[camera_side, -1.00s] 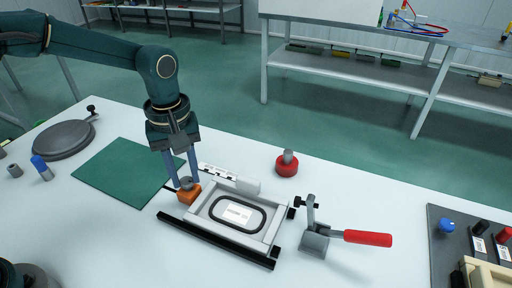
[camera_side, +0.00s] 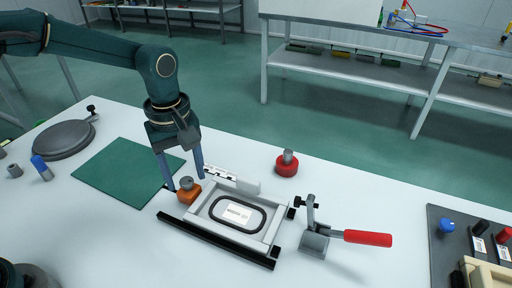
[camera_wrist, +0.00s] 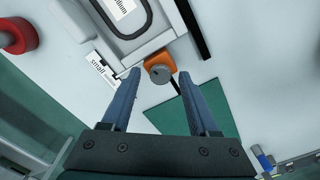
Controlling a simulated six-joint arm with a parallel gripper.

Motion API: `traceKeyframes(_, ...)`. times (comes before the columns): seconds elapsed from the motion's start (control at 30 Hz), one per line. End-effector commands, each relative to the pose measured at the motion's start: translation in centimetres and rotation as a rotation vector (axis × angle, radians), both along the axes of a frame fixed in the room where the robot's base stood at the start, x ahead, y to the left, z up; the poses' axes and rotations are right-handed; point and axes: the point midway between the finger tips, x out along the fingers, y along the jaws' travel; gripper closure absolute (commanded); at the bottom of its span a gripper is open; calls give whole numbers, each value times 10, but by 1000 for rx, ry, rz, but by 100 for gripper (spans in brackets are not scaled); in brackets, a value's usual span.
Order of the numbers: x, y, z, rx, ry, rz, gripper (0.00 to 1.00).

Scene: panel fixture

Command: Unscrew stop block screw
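The stop block (camera_side: 187,196) is a small orange block at the left corner of the grey panel fixture (camera_side: 262,238). A grey round screw head (camera_side: 187,184) sits on top of it. In the wrist view the orange block (camera_wrist: 158,60) and the grey screw head (camera_wrist: 160,73) show just beyond my fingertips. My gripper (camera_side: 185,184) is open, with one blue finger on each side of the screw head and apart from it.
A toggle clamp with a red handle (camera_side: 367,238) stands right of the fixture. A red-based knob (camera_side: 287,165) stands behind it. A green mat (camera_side: 122,172) lies to the left. A grey tray with small parts (camera_side: 440,262) is at far right.

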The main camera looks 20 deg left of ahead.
Motion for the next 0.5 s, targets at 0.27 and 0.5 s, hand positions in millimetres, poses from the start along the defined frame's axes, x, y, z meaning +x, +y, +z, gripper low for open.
traceKeyframes(0.27, 0, 0, -1, 2, 1, -1, 38)
traceKeyframes(0.5, 1, 0, 23, 1, -4, -1, 38)
